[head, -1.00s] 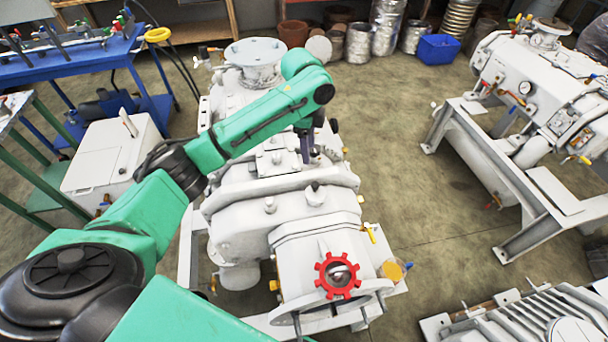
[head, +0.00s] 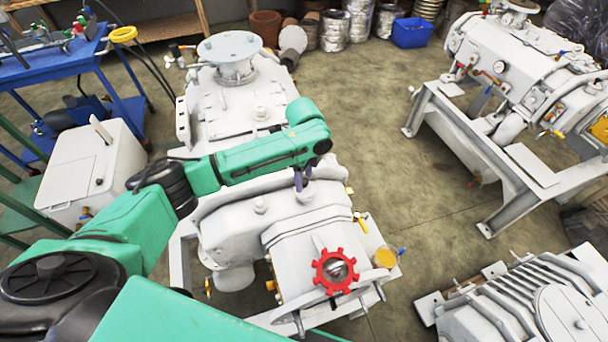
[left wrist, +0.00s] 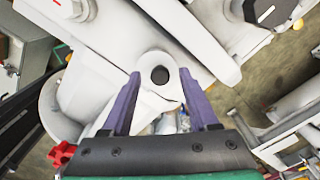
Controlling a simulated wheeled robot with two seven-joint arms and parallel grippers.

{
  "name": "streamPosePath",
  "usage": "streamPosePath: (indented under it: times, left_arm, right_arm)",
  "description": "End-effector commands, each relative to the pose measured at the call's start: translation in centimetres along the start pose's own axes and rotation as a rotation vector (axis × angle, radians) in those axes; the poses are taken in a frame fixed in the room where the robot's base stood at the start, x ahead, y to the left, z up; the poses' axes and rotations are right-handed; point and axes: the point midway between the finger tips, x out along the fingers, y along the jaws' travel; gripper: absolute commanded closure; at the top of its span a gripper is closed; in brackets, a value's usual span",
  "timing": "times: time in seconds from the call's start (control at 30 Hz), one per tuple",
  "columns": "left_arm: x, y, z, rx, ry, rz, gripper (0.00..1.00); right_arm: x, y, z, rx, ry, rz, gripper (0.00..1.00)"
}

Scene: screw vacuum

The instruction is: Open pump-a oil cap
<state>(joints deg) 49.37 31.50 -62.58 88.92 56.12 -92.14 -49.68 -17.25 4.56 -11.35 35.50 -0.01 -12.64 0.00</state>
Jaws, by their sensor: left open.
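The white pump (head: 240,215) stands in the middle of the head view, with a red toothed handwheel (head: 335,271) at its near end. My left gripper (head: 303,180) is over the pump's top, pointing down. In the left wrist view its purple fingers (left wrist: 158,105) are open and apart, with nothing held. Between and just beyond the fingertips is a small round dark-topped fitting (left wrist: 160,75) on a white boss, apparently the oil cap. I cannot tell whether the fingers touch it. In the head view the gripper and arm largely hide that spot. My right gripper is not in view.
A black hexagonal part (left wrist: 272,10) lies at the upper right of the wrist view. A second white pump (head: 530,75) on a frame stands at right, and a ribbed grey unit (head: 530,310) at lower right. Floor (head: 430,230) between them is clear.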

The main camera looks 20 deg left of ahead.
Motion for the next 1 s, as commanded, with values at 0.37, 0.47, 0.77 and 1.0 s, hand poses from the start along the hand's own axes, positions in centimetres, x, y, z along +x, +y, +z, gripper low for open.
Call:
streamPosePath:
  times: [0.37,0.47,0.77,1.0]
  left_arm:
    - [0.1,0.0,0.0,0.000,0.000,0.000,1.00]
    - [0.0,0.0,0.0,-0.001,0.000,0.000,1.00]
    - [-0.4,0.2,-0.2,0.000,-0.032,-0.032,1.00]
    - [-1.1,0.8,-0.8,0.002,-0.128,-0.128,1.00]
  right_arm:
    - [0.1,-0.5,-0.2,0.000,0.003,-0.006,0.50]
    - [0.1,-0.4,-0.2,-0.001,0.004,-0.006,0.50]
    - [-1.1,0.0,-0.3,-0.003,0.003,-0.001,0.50]
    - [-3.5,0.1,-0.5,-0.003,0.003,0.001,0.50]
